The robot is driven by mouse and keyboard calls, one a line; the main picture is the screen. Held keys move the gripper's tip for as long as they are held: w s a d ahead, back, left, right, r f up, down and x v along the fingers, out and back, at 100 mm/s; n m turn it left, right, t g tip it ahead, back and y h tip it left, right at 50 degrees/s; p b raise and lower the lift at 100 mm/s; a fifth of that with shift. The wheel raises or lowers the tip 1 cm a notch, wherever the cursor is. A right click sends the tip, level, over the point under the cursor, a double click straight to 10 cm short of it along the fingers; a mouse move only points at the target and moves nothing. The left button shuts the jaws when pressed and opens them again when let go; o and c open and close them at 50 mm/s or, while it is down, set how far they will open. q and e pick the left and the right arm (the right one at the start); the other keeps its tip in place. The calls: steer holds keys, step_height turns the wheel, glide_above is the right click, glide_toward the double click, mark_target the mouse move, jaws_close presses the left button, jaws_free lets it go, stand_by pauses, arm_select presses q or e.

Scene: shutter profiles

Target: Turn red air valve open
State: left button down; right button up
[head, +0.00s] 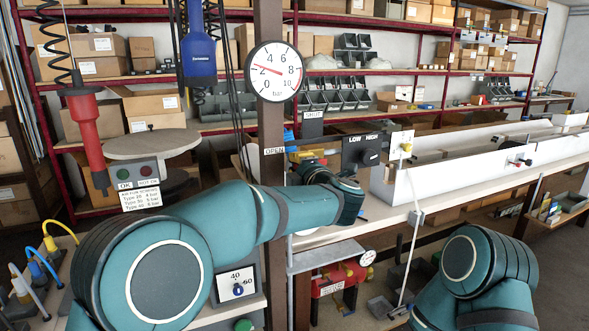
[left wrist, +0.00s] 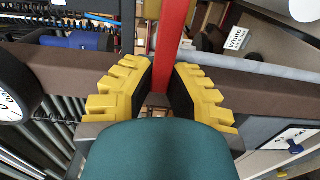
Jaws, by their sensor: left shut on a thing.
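The red air valve handle (left wrist: 174,35) shows in the left wrist view as a long flat red bar between my fingers. My left gripper (left wrist: 160,85) has its two yellow fingers shut on this handle. In the head view my left gripper (head: 305,156) is beside the brown post, right of the OPEN label (head: 275,151); the handle is hidden or too small to tell there. The round pressure gauge (head: 273,71) on the post has its red needle a little above the 2. My right arm shows at the lower right, but its gripper is out of frame.
The brown post (head: 272,130) stands close to my left gripper. A LOW/HIGH box (head: 361,151) is just to the right. A red tank (head: 340,280) sits below the bench. A red tool (head: 86,130) and a blue tool (head: 198,48) hang at the left.

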arm_select(q)
steer(key=shift+d+f, duration=0.1)
steer(key=shift+f, duration=0.05)
stand_by(0.3)
steer(key=c, duration=0.9)
jaws_free()
steer(key=shift+s, duration=0.1)
steer(key=shift+c, duration=0.2)
steer(key=v, duration=1.2)
